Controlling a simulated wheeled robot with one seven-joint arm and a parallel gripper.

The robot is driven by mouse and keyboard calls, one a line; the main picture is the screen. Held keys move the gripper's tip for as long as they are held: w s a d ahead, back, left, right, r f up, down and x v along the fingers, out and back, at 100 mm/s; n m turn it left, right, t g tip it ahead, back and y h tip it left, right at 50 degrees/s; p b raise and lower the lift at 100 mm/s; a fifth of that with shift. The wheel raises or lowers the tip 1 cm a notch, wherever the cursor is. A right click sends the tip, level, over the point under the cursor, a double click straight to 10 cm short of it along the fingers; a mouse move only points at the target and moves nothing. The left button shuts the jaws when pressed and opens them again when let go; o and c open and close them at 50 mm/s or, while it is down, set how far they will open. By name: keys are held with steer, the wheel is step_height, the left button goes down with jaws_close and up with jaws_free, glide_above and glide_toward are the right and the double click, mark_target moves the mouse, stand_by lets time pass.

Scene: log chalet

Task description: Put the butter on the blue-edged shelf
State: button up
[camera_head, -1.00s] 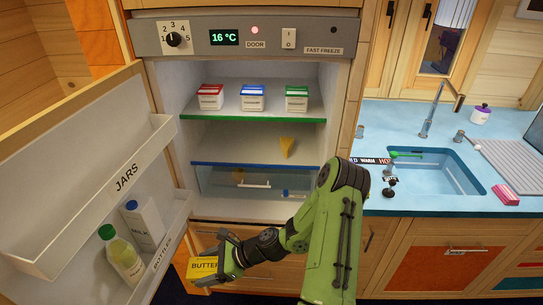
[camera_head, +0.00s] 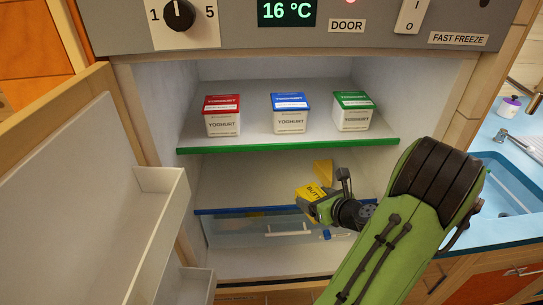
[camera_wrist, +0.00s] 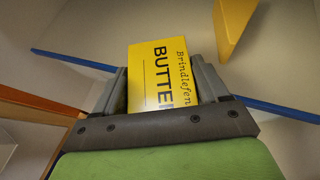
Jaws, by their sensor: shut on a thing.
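The yellow butter pack (camera_head: 311,193) is held in my gripper (camera_head: 325,200), at the front of the blue-edged shelf (camera_head: 225,211). In the wrist view the butter (camera_wrist: 160,75) sits between the two fingers of my gripper (camera_wrist: 165,90), its label facing the camera. The pack reaches past the blue edge (camera_wrist: 75,61) over the shelf in that view. Whether it touches the shelf surface I cannot tell. A yellow wedge, like cheese (camera_head: 323,171), stands on the same shelf just behind the butter; it also shows in the wrist view (camera_wrist: 233,22).
The green-edged shelf (camera_head: 290,145) above holds a red (camera_head: 222,115), a blue (camera_head: 290,113) and a green yoghurt (camera_head: 352,111). A clear drawer (camera_head: 255,232) is below. The open fridge door (camera_head: 85,200) stands at left. The blue-edged shelf's left part is clear.

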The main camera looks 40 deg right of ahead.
steer(key=shift+w+d+r, duration=0.1)
steer(key=shift+w+d, duration=0.1)
steer(key=shift+d, duration=0.05)
steer(key=p, duration=0.1)
glide_above(283, 173)
steer(key=shift+w+a+r, duration=0.1)
steer(key=shift+w+r, duration=0.05)
steer(key=shift+r, duration=0.05)
steer(key=shift+f, duration=0.8)
steer(key=shift+f+b, duration=0.15)
steer(key=shift+b, duration=0.15)
steer(key=o, duration=1.2)
steer(key=shift+o, duration=0.2)
